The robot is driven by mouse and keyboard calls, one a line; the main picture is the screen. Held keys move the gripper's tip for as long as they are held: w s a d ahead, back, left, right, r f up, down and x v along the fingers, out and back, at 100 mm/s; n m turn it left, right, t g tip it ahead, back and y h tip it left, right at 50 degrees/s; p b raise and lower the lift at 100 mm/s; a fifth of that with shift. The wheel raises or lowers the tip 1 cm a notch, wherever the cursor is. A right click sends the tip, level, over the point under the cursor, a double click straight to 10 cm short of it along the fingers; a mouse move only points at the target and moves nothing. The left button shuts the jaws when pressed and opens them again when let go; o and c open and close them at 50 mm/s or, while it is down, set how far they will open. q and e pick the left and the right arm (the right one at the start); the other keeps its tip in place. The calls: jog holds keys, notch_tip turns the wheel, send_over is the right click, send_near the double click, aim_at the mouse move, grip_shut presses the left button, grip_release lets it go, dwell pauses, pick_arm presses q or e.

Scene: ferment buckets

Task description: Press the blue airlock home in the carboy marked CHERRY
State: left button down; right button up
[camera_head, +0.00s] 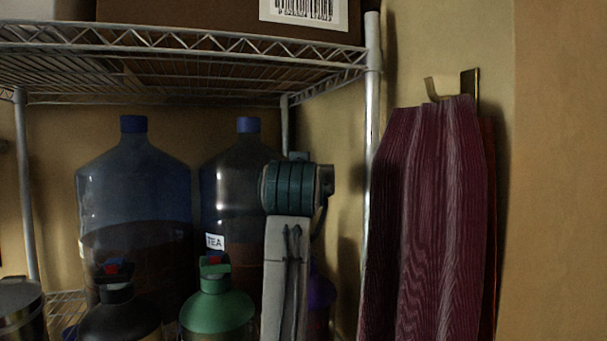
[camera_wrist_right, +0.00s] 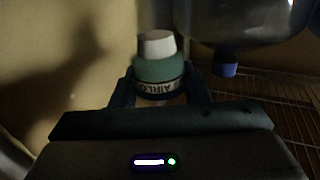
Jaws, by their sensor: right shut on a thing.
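My right gripper (camera_wrist_right: 159,88) is shut on a green bottle (camera_wrist_right: 158,68) with a white end, seen in the right wrist view. Its label reads upside down, with "AIRLO" legible. My right arm stands upright in the head view, and its gripper cannot be made out there. Two large carboys with blue caps stand on the shelf: a left one (camera_head: 135,190) with no readable label, and a right one (camera_head: 225,185) marked TEA. No CHERRY mark and no clear blue airlock show. My left gripper is not in view.
A dark jug (camera_head: 118,320) and a green jug (camera_head: 218,312) stand in front of the carboys. A purple object (camera_head: 320,295) is partly hidden behind my arm. A wire shelf (camera_head: 190,45) runs above. A maroon cloth (camera_head: 430,220) hangs at right.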

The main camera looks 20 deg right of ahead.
jog(key=shift+s+f+b, duration=0.15)
jog(key=shift+f+b, duration=1.3)
jog(key=shift+f, duration=0.8)
jog(key=shift+s+f+b, duration=0.1)
jog(key=shift+f+b, duration=1.35)
jog(key=shift+f, duration=0.75)
jog(key=shift+f, duration=0.25)
jog(key=shift+f+b, duration=0.35)
jog(key=shift+f, duration=0.3)
jog(key=shift+f, duration=0.5)
jog(key=shift+f, duration=0.3)
dwell(0.5)
jog(key=shift+f, duration=0.1)
dwell(0.7)
dwell(0.6)
